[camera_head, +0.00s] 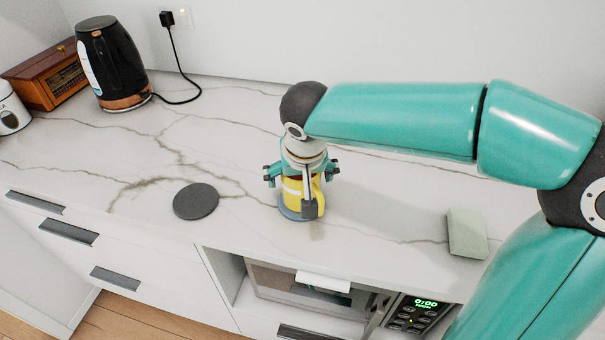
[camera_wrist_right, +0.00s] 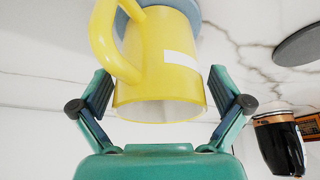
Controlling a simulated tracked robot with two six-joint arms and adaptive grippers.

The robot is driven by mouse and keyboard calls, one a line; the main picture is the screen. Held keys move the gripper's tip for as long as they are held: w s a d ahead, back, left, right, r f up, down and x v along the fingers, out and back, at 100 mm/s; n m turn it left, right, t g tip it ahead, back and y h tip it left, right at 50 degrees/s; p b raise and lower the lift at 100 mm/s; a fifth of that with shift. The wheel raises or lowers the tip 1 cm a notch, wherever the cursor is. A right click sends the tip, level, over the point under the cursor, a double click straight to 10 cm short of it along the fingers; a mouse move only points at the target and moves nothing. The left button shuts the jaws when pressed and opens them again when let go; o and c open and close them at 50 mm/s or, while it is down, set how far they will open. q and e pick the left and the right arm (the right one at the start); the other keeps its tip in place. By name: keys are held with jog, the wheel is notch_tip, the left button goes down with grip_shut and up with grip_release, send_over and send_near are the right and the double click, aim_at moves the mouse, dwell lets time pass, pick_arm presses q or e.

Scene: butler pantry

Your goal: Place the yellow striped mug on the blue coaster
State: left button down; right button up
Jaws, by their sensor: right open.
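The yellow mug (camera_head: 291,190) with a white stripe stands upright on the blue coaster (camera_head: 286,212), and the coaster's rim shows around its base. In the right wrist view the mug (camera_wrist_right: 165,75) fills the middle, its open rim toward me and its handle at left. The blue coaster (camera_wrist_right: 186,6) shows behind its base. My right gripper (camera_head: 301,172) is above and around the mug's upper part. Its fingers are spread on both sides of the mug, with gaps visible in the wrist view (camera_wrist_right: 160,88). My left gripper is not in view.
A dark round coaster (camera_head: 196,201) lies to the left on the marble counter (camera_head: 120,155). A pale green block (camera_head: 466,233) lies to the right. A black kettle (camera_head: 112,65), a wooden radio (camera_head: 48,76) and a white container (camera_head: 10,108) stand back left. A microwave (camera_head: 345,300) sits below.

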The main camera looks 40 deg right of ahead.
jog(key=shift+r, duration=0.1)
jog(key=p+v, duration=0.1)
jog(key=v, duration=1.1)
